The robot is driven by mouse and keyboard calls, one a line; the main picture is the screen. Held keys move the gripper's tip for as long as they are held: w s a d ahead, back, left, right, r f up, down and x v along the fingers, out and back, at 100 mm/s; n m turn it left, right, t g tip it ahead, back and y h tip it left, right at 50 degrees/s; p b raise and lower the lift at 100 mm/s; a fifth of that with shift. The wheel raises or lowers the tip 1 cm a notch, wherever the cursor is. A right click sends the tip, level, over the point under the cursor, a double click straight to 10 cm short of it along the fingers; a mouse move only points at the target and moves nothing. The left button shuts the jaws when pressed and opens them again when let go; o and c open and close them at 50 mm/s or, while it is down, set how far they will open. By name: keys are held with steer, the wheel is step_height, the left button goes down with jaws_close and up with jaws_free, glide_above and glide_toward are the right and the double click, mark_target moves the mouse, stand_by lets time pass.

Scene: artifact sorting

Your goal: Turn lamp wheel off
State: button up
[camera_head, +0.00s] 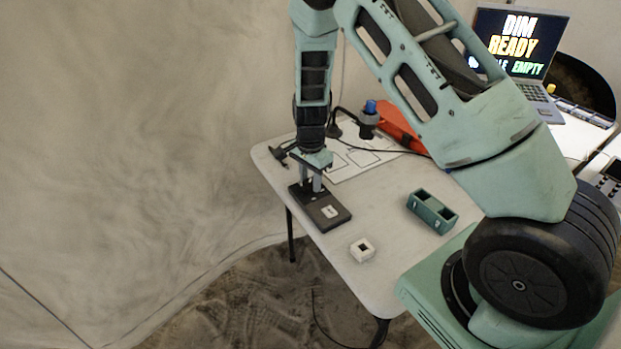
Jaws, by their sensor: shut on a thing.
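My gripper (312,184) points straight down at the near-left part of the white table. Its fingers are shut at the back end of a flat dark box (336,221). The part between the fingers, which I take to be the lamp wheel, is too small and too hidden by the fingers to make out. The front of the box carries a pale square with a dark mark (329,211). A laptop (520,45) at the back right shows the words "DIM", "READY" and "EMPTY".
On the white table (385,270) are a small white block with a square hole (362,250) and a green two-hole holder (432,211). Behind the gripper are a blue-topped dark device (369,118), an orange object (400,127) and a black cable. The table between box and holder is clear.

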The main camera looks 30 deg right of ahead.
mark_target(310, 182)
steer(key=n, duration=0.5)
steer(key=shift+w+n, duration=0.1)
steer(key=shift+n, duration=0.2)
steer(key=n, duration=0.5)
steer(key=shift+n, duration=0.4)
steer(key=o, duration=1)
steer(key=shift+a, duration=0.1)
step_height(310, 182, up, 18)
steer(key=shift+f+b, duration=0.25)
steer(key=shift+b, duration=0.15)
